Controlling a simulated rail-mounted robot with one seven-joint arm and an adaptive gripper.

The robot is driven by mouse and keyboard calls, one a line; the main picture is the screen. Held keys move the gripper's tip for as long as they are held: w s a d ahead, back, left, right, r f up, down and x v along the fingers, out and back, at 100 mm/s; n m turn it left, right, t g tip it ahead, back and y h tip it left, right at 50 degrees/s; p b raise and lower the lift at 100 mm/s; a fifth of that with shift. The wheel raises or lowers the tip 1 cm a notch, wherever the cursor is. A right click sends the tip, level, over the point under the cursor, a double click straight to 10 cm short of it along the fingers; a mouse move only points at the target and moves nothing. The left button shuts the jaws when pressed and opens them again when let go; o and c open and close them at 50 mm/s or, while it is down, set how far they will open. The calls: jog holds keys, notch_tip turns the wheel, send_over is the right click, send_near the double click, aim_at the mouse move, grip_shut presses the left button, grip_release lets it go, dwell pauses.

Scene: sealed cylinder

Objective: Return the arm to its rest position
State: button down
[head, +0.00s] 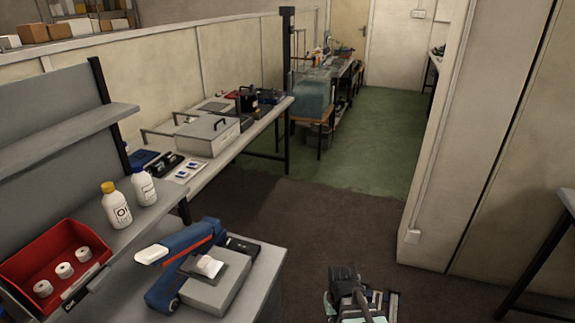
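The end of my arm with my gripper (362,303) appears to show at the bottom edge of the head view, right of centre. It is dark with pale green parts and is cut off by the picture edge. It is over the dark floor, to the right of the near bench and apart from it. I cannot make out the fingertips, whether they are open or shut, or whether they hold anything. Most of the arm is out of view.
A wall (440,150) stands right. The floor (310,225) between is clear.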

jog(key=s+f+g, duration=0.2)
jog(key=s+f, duration=0.5)
jog(key=s, duration=0.3)
jog(key=s+d+f+g, duration=0.1)
jog(key=s+f+g, duration=0.1)
jog(key=s+f, duration=0.5)
jog(key=s+d+f+m+g, duration=0.1)
jog(key=s+f+g, duration=0.2)
jog(key=s, duration=1.1)
notch_tip(320, 180, down, 4)
jog(key=shift+d+r, duration=0.1)
jog(key=shift+d, duration=0.15)
jog(key=shift+w, duration=0.1)
